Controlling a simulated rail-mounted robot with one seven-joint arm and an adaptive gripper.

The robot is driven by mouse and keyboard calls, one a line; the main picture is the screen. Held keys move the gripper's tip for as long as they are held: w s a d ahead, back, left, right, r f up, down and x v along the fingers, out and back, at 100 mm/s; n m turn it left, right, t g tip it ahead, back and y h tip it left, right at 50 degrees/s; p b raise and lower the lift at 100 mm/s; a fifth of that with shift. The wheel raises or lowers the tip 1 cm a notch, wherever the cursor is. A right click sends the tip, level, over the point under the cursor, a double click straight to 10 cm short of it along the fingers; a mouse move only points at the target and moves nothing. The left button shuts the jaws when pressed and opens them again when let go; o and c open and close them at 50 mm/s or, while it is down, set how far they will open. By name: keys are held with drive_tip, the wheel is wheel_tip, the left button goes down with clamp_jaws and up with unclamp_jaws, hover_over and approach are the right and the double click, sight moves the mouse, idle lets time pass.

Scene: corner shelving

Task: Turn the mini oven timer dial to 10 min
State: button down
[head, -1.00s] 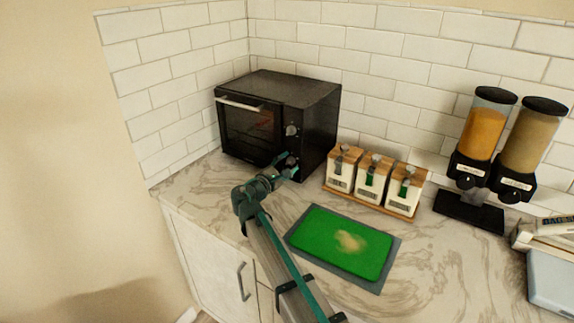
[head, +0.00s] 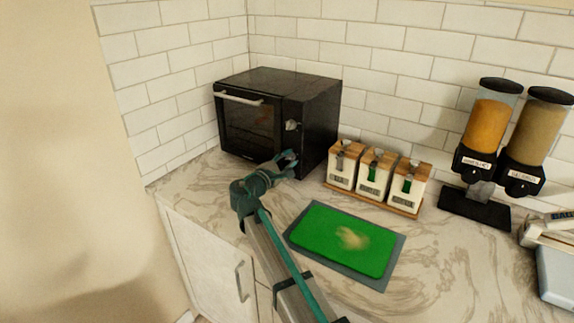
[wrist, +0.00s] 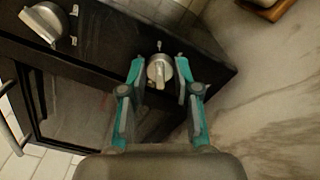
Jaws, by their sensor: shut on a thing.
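The black mini oven (head: 313,103) stands in the counter corner, its front facing left and toward me. It has an upper silver dial (head: 292,125), also in the wrist view (wrist: 44,22), and a lower silver dial (wrist: 159,70). My gripper (head: 289,157) is at the lower part of the control panel. In the wrist view its teal fingers (wrist: 160,72) lie on both sides of the lower dial, shut on it. The dial's raised grip runs nearly up and down in that view. Scale markings are too small to read. In the head view the gripper covers the lower dial.
Several items stand right of the oven: white canisters on a wooden tray (head: 385,203), a green cutting board (head: 345,240) on the counter, and two cereal dispensers (head: 487,130). The marble counter (head: 195,190) is free in front of the oven.

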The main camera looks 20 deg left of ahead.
drive_tip(key=c, duration=0.9)
unclamp_jaws()
drive_tip(key=shift+o, duration=0.2)
drive_tip(key=v, duration=1.2)
